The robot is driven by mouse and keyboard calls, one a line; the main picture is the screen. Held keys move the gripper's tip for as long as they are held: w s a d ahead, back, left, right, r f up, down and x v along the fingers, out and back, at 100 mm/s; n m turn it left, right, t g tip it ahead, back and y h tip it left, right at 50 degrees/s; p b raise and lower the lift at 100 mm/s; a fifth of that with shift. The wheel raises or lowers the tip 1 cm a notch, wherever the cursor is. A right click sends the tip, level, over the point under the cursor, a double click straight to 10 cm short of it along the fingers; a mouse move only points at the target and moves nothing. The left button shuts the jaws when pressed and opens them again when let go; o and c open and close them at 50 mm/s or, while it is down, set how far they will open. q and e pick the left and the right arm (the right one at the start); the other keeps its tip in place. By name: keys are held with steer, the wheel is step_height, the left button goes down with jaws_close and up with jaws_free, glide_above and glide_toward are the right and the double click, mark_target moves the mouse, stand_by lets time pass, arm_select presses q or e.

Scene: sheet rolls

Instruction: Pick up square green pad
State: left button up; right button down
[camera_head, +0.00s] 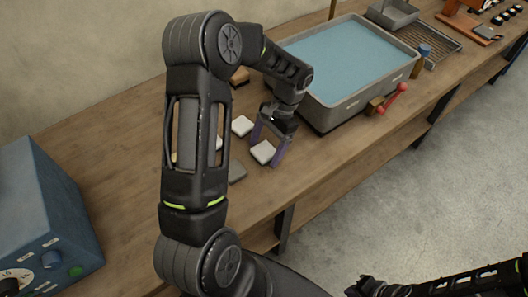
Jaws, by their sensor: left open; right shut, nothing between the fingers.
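No pad in view looks clearly green. A dark grey square pad (237,172) lies on the wooden bench, left of my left gripper and partly behind my arm. A white square pad (263,152) lies between the spread fingers of my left gripper (268,151), which is open and points down. I cannot tell whether the fingers touch it. Another white pad (242,126) lies just beyond, and one more is partly hidden by my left arm. My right gripper (364,287) is at the bottom edge, far from the pads, shut and partly cut off.
A grey tub (350,105) of blue liquid stands close right of my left gripper. A blue box (45,215) stands at the left. The wooden bench (310,165) is bare in front of the tub.

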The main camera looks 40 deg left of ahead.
mark_target(266, 150)
arm_select(q)
steer(key=shift+c, duration=0.2)
steer(key=c, duration=1.5)
steer(key=shift+r, duration=0.1)
step_height(266, 150, up, 10)
steer(key=shift+f+b, duration=0.1)
steer(key=shift+b, duration=0.45)
steer(key=w+d+m, duration=0.1)
steer(key=w+d, duration=0.1)
steer(key=d, duration=0.3)
steer(key=w+d+f+m, duration=0.1)
steer(key=w+d, duration=0.1)
steer(key=d, duration=0.3)
steer(key=w+d+m+y, duration=0.1)
steer(key=w+d, duration=0.1)
steer(key=d, duration=0.3)
steer(key=shift+w+f, duration=0.2)
steer(key=shift+f, duration=0.2)
